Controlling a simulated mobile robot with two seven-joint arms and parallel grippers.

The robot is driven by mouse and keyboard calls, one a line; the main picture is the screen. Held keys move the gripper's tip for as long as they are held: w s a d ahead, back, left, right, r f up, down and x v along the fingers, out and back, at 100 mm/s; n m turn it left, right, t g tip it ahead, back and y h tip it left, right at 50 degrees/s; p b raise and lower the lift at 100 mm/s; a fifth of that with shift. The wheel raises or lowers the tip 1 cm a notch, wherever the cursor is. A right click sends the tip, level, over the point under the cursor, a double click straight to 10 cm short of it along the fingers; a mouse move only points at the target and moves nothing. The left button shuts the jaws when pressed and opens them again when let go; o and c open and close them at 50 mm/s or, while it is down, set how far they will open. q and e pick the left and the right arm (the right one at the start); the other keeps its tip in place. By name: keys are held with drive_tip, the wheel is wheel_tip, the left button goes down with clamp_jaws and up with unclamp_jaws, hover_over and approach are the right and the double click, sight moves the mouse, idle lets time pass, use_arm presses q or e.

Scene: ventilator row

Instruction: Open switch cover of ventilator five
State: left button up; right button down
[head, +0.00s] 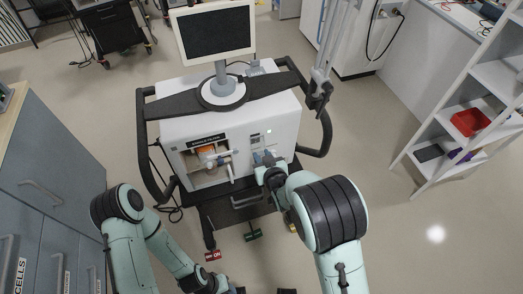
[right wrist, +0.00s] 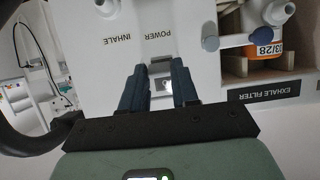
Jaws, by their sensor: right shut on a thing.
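The ventilator (head: 190,128) is a white box with a screen on top, standing in the middle of the head view. No number shows on it. My right gripper (head: 265,160) is at its front panel, right of the filter bay. In the right wrist view, the blue fingers of this gripper (right wrist: 160,88) are on both sides of a small light switch cover (right wrist: 161,70), by the upside-down POWER label, and shut on it. The fingers hide its sides, and I cannot tell its angle. My left gripper (head: 236,290) is low at the bottom edge, mostly cut off.
The filter bay (head: 207,162) holds an orange-labelled part, also in the right wrist view (right wrist: 264,50). Black handles (head: 326,130) flank the ventilator. Grey cabinets (head: 45,170) stand at left, a white shelf with a red bin (head: 470,122) at right. Floor right of my right arm is clear.

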sight(263, 145)
use_arm(q)
drive_tip(key=w+r+t+p, duration=0.1)
drive_tip(key=w+r+p, duration=0.7)
drive_tip(key=r, duration=0.3)
drive_tip(key=shift+w+r, duration=0.2)
drive_tip(key=shift+w, duration=0.15)
use_arm(e)
drive_tip(key=shift+w+a+r+g+h, duration=0.15)
drive_tip(key=shift+r+g+h, duration=0.65)
drive_tip(key=shift+r+g, duration=1.15)
drive_tip(key=shift+w+r+g+h, duration=0.25)
drive_tip(key=shift+r+g+h, duration=0.65)
drive_tip(key=shift+g, duration=2.1)
drive_tip(key=shift+w+a+r+g+h, duration=0.15)
drive_tip(key=shift+r+g+h, duration=0.55)
drive_tip(key=shift+r+g, duration=1.3)
drive_tip(key=shift+w+d+f+g, duration=0.1)
drive_tip(key=shift+f+g, duration=0.35)
drive_tip(key=shift+g, duration=0.2)
drive_tip(key=c, duration=0.8)
unclamp_jaws()
drive_tip(key=shift+c, duration=0.2)
